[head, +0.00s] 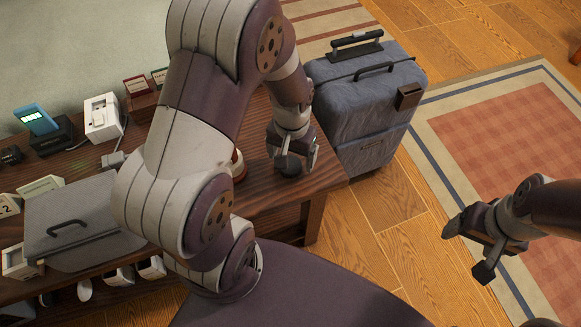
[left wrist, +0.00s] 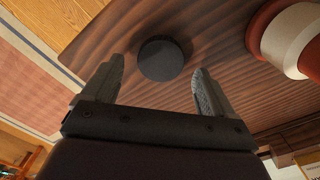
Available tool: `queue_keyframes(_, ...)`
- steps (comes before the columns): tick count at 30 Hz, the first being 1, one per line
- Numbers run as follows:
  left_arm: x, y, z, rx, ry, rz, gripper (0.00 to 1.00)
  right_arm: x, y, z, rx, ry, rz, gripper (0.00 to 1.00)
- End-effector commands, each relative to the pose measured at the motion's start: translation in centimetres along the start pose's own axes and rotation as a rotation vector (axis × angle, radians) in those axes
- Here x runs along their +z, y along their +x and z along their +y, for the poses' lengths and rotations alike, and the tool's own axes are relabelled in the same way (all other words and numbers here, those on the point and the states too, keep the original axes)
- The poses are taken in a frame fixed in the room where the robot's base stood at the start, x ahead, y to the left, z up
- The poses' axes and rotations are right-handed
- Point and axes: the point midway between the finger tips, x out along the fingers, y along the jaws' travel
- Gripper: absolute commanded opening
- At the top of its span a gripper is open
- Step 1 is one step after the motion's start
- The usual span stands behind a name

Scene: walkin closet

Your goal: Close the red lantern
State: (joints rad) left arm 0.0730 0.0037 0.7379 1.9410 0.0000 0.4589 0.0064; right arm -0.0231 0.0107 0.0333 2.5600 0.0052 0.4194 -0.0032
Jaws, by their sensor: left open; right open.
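A red and white round thing, likely the red lantern (head: 238,166), stands on the dark wooden table, mostly hidden behind my left arm in the head view. In the left wrist view the red and white lantern (left wrist: 292,38) is cut off by the upper right edge. A dark round disc (left wrist: 163,60) lies on the table beside it, apart from it; I cannot tell whether it is a lid. My left gripper (head: 296,158) is open just above the disc, which shows between its fingers (left wrist: 160,76). My right gripper (head: 467,250) is open and empty over the floor.
The table (head: 262,205) ends close to the disc. A blue-grey suitcase (head: 362,115) stands beyond that end. A grey box with a handle (head: 70,205), a white boxy item (head: 103,118) and a blue-screened device (head: 37,119) occupy the table's left. A patterned rug (head: 520,140) lies right.

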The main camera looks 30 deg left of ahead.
Motion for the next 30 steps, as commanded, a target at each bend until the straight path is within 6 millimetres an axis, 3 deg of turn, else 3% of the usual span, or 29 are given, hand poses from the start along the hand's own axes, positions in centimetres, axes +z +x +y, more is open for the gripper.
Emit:
queue_keyframes(1,0.09,1.24,-0.01,0.0,0.0,-0.003,0.86,0.1,0.82,0.0,0.0,0.0,0.0,0.78)
queue_keyframes(3,0.05,1.73,-0.01,0.0,0.0,-0.001,0.86,0.12,0.97,0.0,0.0,0.0,0.0,0.78)
queue_keyframes(13,0.04,1.6,-0.01,0.0,0.0,0.0,0.86,0.09,0.76,0.0,0.0,0.0,0.0,0.78)
queue_keyframes(18,0.05,1.6,-0.01,0.0,0.0,0.0,0.31,0.09,0.76,0.0,0.0,0.0,0.0,0.78)
queue_keyframes(30,0.04,1.34,-0.01,0.0,0.001,0.0,0.28,0.07,0.6,0.0,0.0,0.0,0.0,0.78)
